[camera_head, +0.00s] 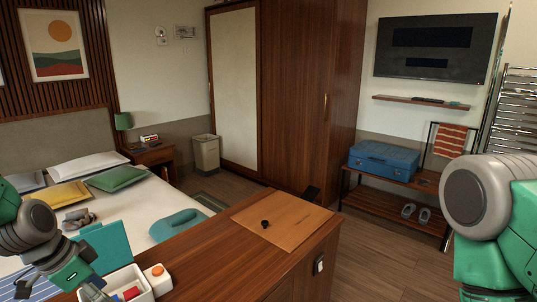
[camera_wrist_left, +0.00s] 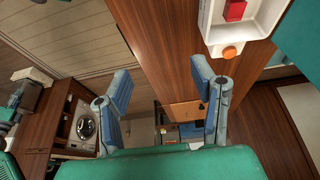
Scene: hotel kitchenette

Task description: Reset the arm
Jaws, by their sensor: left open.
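My left arm comes in at the lower left of the head view, with its gripper (camera_head: 92,290) low beside the wooden counter's near end. In the left wrist view the blue-grey fingers of that gripper (camera_wrist_left: 155,88) are spread apart with nothing between them. Floor and the wooden counter show beyond them. My right arm shows only as green and grey links at the right edge of the head view. Its gripper is out of the picture.
A wooden board (camera_head: 285,217) lies farther along.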

